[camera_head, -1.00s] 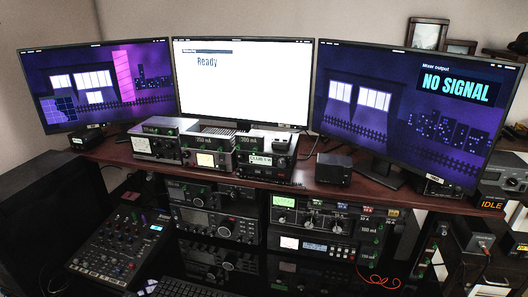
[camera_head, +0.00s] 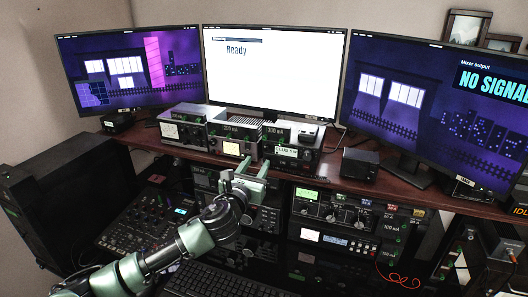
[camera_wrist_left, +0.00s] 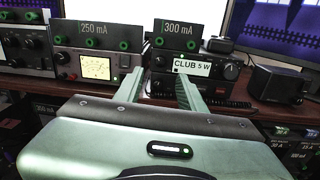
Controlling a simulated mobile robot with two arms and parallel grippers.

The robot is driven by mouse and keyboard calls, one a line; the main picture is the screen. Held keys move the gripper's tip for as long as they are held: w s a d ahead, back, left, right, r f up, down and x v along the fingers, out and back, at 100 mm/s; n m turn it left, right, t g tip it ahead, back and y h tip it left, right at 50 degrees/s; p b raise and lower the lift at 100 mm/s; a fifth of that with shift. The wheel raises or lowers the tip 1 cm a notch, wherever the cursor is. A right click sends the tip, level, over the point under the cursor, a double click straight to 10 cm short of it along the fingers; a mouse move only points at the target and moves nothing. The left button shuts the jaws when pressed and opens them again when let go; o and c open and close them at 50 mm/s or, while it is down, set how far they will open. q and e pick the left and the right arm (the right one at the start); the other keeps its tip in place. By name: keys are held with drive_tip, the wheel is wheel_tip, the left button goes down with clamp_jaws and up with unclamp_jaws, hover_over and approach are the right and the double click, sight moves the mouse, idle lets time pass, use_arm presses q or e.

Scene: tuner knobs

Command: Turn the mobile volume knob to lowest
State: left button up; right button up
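The mobile radio (camera_head: 287,155) with a "CLUB 5 W" label stands on the upper shelf, below the middle monitor. In the left wrist view the mobile radio (camera_wrist_left: 193,67) shows a round dark knob (camera_wrist_left: 232,71) at its right end; I cannot read its marking or its setting. My left gripper (camera_head: 254,170) is in front of the shelf units, near the mobile radio. In the left wrist view the left gripper (camera_wrist_left: 159,85) has its two fingers apart with nothing between them, the right finger overlapping the radio's front. My right gripper is not in view.
A 250 mA meter unit (camera_wrist_left: 95,66) stands left of the radio. A small black box (camera_head: 360,163) is to its right. A mixer (camera_head: 150,222), stacked rack units (camera_head: 345,225) and a keyboard (camera_head: 215,282) lie below. Monitors stand behind.

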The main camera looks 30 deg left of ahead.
sight(266, 149)
use_arm(q)
drive_tip(key=p+x, duration=0.1)
drive_tip(key=x, duration=0.6)
drive_tip(key=shift+w+a+p, duration=0.1)
drive_tip(key=shift+w+p, duration=0.3)
drive_tip(key=shift+c, duration=0.3)
clamp_jaws()
